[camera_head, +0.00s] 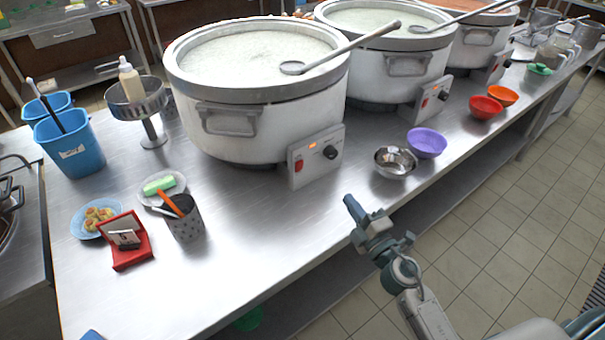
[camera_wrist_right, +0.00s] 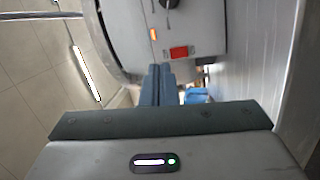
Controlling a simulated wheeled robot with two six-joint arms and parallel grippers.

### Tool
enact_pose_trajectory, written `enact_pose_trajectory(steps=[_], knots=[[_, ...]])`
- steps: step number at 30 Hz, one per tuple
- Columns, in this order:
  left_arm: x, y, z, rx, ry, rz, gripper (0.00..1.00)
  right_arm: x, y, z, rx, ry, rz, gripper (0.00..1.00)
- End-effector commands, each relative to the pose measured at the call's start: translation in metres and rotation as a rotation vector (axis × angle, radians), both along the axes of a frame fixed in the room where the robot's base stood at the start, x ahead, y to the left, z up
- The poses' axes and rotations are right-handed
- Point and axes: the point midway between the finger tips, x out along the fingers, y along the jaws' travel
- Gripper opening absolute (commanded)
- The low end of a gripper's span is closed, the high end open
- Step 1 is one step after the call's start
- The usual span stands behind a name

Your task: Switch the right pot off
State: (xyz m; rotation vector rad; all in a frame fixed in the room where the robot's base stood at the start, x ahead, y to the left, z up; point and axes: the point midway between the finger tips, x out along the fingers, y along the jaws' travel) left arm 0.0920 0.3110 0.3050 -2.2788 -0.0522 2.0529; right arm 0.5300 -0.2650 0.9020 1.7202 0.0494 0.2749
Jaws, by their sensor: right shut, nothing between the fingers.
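Three large white stockpots stand in a row: a near one (camera_head: 255,125), a middle one (camera_head: 385,75) and a far right one (camera_head: 478,45). The near pot's control box (camera_head: 316,156) has a red switch (camera_head: 299,166), a lit orange lamp and a black knob. The middle pot's box (camera_head: 432,96) and the right pot's box (camera_head: 497,66) also show small. My right gripper (camera_head: 350,203) is shut and empty, in front of the counter edge. In the right wrist view its fingers (camera_wrist_right: 158,80) point toward a control box with a red switch (camera_wrist_right: 180,52), apart from it. Only a blue tip (camera_head: 92,335), seemingly my left gripper, shows.
A steel bowl (camera_head: 395,162), a purple bowl (camera_head: 427,142) and red and orange bowls (camera_head: 485,107) stand along the counter's front. A utensil cup (camera_head: 184,220), a red holder (camera_head: 132,252) and plates are at the left. The floor in front of the counter is clear.

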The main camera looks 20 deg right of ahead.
Motion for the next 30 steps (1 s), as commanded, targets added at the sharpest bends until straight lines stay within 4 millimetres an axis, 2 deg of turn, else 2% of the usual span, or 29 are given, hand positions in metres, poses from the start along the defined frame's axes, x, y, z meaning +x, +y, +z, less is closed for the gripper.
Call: enact_pose_trajectory(steps=[3, 7, 20, 26, 30], knots=[[-0.001, 0.0, 0.0, 0.0, 0.0, 0.0, 0.76, 0.005, 0.013, -0.007, -0.089, -0.007, 0.082, 0.0], [-0.001, 0.0, 0.0, 0.0, 0.001, 0.0, 0.76, 0.006, 0.021, -0.012, -0.138, -0.006, 0.128, 0.0], [-0.001, 0.0, 0.001, 0.0, 0.001, 0.0, 0.76, 0.008, 0.023, -0.013, -0.147, -0.005, 0.137, 0.0], [-0.002, 0.0, 0.011, 0.0, 0.002, 0.0, 0.76, 0.031, 0.032, -0.007, -0.144, -0.008, 0.136, 0.0], [-0.004, 0.0, 0.018, -0.001, 0.003, 0.0, 0.76, 0.058, 0.042, -0.003, -0.143, -0.007, 0.135, 0.0]])
